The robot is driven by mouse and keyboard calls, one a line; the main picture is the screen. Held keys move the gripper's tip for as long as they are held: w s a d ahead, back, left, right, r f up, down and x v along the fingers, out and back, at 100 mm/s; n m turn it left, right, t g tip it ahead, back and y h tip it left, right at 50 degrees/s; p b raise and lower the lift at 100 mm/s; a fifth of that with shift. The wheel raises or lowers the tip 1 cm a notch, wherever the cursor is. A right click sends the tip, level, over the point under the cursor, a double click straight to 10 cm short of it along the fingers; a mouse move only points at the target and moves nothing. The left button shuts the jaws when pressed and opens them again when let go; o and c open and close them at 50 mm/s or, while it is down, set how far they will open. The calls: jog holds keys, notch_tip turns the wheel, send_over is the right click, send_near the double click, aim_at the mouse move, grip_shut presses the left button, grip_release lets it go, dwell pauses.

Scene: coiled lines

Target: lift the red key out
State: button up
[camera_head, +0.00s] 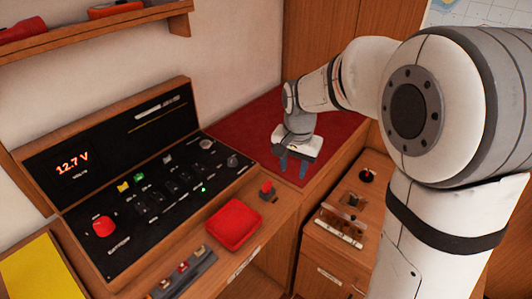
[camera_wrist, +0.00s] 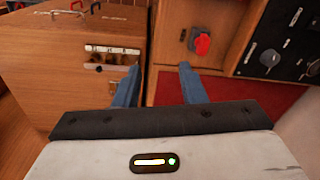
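A small red piece (camera_head: 267,187) stands on a dark base on the wooden ledge, right of the black panel. It also shows in the wrist view as a red piece (camera_wrist: 202,44), beyond and right of my fingers. A larger round red knob (camera_head: 104,226) sits at the panel's lower left, above lettering. I cannot tell for certain which of these is the red key. My gripper (camera_head: 293,166) points down over the dark red surface, beyond the small red piece and apart from it. Its blue fingers are spread and empty, as the wrist view (camera_wrist: 158,88) also shows.
The black panel (camera_head: 150,185) has a 12.7 V display, several switches and a raised wooden frame. A red cushion (camera_head: 233,223) and a grey switch strip (camera_head: 183,275) lie on the ledge. A wooden cabinet (camera_head: 355,235) with small fittings stands to the right. The dark red surface (camera_head: 240,125) is clear.

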aim_at(267, 183)
jog(key=w+a+f+m+g+p, duration=0.1)
jog(key=w+a+f+m+p, duration=0.15)
jog(key=w+a+f, duration=0.45)
jog(key=f, duration=0.3)
jog(key=f+p, duration=0.1)
jog(key=f, duration=0.1)
jog(key=shift+w+d+f, duration=0.1)
jog(key=shift+d+f, duration=0.1)
jog(key=shift+f, duration=0.7)
grip_shut()
